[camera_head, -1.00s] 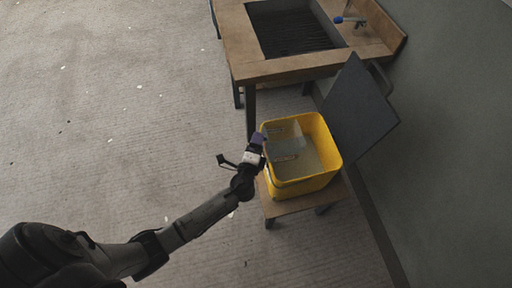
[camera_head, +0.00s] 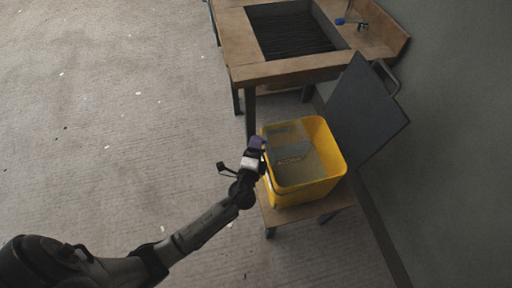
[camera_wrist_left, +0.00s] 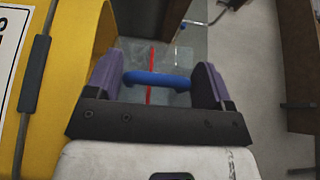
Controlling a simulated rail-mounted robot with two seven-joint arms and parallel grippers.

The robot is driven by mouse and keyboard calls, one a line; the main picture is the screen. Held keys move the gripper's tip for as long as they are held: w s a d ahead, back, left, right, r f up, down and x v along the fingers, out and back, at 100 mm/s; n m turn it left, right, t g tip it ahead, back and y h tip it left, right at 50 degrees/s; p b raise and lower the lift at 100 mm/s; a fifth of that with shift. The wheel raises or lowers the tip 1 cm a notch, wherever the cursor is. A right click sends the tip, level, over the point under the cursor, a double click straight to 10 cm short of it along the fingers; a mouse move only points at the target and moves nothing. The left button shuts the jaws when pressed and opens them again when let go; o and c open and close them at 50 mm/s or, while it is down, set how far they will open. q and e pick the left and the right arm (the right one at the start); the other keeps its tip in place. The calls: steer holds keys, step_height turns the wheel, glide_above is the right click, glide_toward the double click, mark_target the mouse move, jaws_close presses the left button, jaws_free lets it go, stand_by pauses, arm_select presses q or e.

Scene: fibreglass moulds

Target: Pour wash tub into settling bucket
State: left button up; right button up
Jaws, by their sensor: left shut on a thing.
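The yellow settling bucket (camera_head: 318,186) stands on a low wooden stand, open at the top. The clear grey wash tub (camera_head: 288,148) is at the bucket's mouth, on its left side. It looks tilted, but I cannot tell the exact angle or whether it touches the rim. My left gripper (camera_head: 261,144) is at the bucket's left rim, shut on the tub's blue handle. In the left wrist view the blue handle (camera_wrist_left: 157,80) lies between the purple fingers, with a red line on the clear tub behind it. My right gripper is not in view.
The low stand (camera_head: 268,213) carries the bucket. A wooden sink table (camera_head: 285,69) with a dark grate stands behind it. A dark panel (camera_head: 362,110) leans right of the bucket, near the wall. The carpet at left is clear except for small scraps.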

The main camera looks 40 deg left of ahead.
arm_select(q)
steer(key=shift+r, duration=0.1)
steer(key=shift+r+p, duration=1.75)
steer(key=shift+r, duration=0.2)
steer(key=shift+f, duration=0.1)
steer(key=s+d+r+m+t+h, duration=0.1)
steer(key=s+d+r+m+h, duration=0.15)
steer(key=r, duration=0.65)
steer(key=s+d+r+m+h, duration=0.1)
steer(key=d+r+m+h, duration=0.2)
steer(key=r, duration=0.6)
step_height(320, 180, up, 42)
steer(key=w+a+n+p, duration=0.1)
steer(key=p, duration=3.8)
steer(key=shift+r+h, duration=0.25)
steer(key=shift+h, duration=0.2)
